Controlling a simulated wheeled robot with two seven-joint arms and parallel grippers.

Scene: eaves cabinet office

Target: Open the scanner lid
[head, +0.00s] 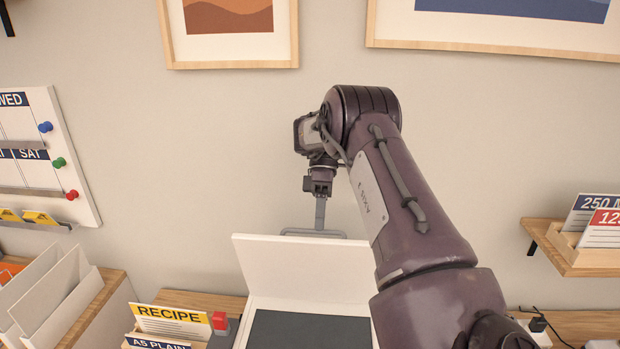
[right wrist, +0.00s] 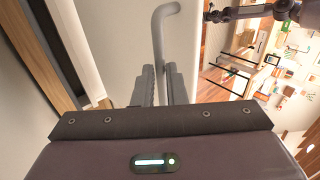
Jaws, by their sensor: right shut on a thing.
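The scanner's white lid (head: 305,268) stands raised and tilted in the head view, above the scanner's dark glass bed (head: 305,330). A grey bent handle (head: 319,215) shows behind the lid's upper edge, and it also shows in the right wrist view (right wrist: 159,40). My right gripper (head: 320,192) points down above the lid, and its fingers (right wrist: 160,82) are shut on the handle. The lower part of the scanner is cut off by the picture's bottom edge. My left gripper does not show in the head view.
White file holders (head: 60,290) are farther left. A wall shelf (head: 575,258) with cards is at the right. Bare wall (head: 200,180) lies behind.

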